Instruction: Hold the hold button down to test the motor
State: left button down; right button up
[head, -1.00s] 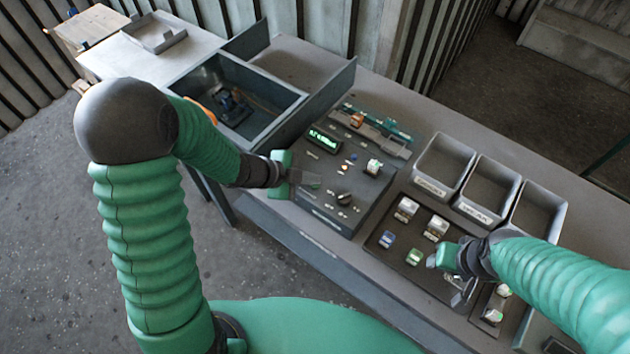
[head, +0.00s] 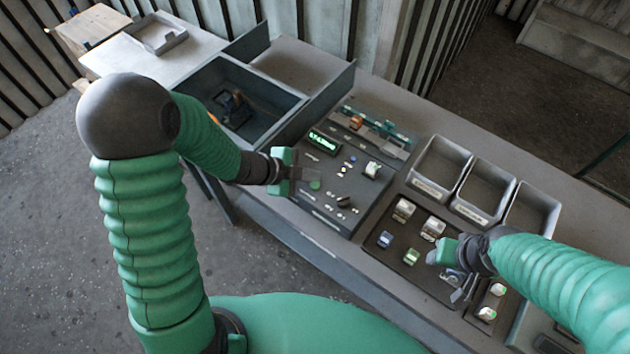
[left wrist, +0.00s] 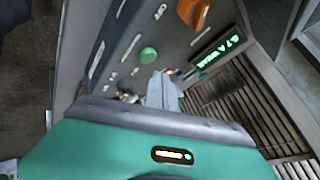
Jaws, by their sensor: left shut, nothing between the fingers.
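The control box (head: 330,175) stands on the bench with a lit green display (head: 323,140), small buttons and a dark knob. A round green button (head: 315,185) is on its top near the left side; it also shows in the left wrist view (left wrist: 148,55). I cannot read the labels, so I cannot tell which control is the hold button. My left gripper (head: 305,174) is shut and empty, its fingertips over the box's left part, just beside the green button. Contact is not clear. My right gripper (head: 462,284) hangs over the tray of small parts; its opening is unclear.
A deep grey bin (head: 285,103) is left of the box. A rail with an orange part (head: 356,122) lies behind it. Three grey bins (head: 438,170) and a tray of small blocks (head: 385,262) are at the right. An orange knob (left wrist: 193,12) shows in the left wrist view.

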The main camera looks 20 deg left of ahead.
aim_at(310, 185)
pick_arm(q)
notch_tip(310, 185, up, 4)
jog(key=p, duration=0.3)
jog(key=shift+r+p, duration=0.2)
jog(key=shift+p, duration=0.15)
jog(key=shift+f, duration=0.1)
pick_arm(e)
jog(key=v, duration=0.2)
jog(key=w+v, duration=0.1)
jog(key=v, duration=0.1)
jog(key=shift+s+r, duration=0.1)
jog(key=shift+r, duration=0.1)
pick_arm(q)
jog(key=shift+w+a+f, duration=0.1)
jog(key=shift+a, duration=0.1)
jog(key=s+a+n+g+y+b, duration=0.2)
jog(key=s+a+n+y+b, duration=0.35)
jog(key=n, duration=0.75)
jog(key=s+d+f+n+g, duration=0.1)
jog(key=s+n, duration=0.3)
jog(key=s, duration=0.5)
jog(key=shift+n+g+y+p, duration=0.35)
jog(key=shift+n+g+y, duration=0.05)
jog(key=shift+g+y, duration=0.1)
pick_arm(e)
jog(key=x, duration=0.2)
jog(key=s+x, duration=0.1)
jog(key=x, duration=0.1)
jog(key=shift+w+f, duration=0.15)
jog(key=shift+f, duration=0.15)
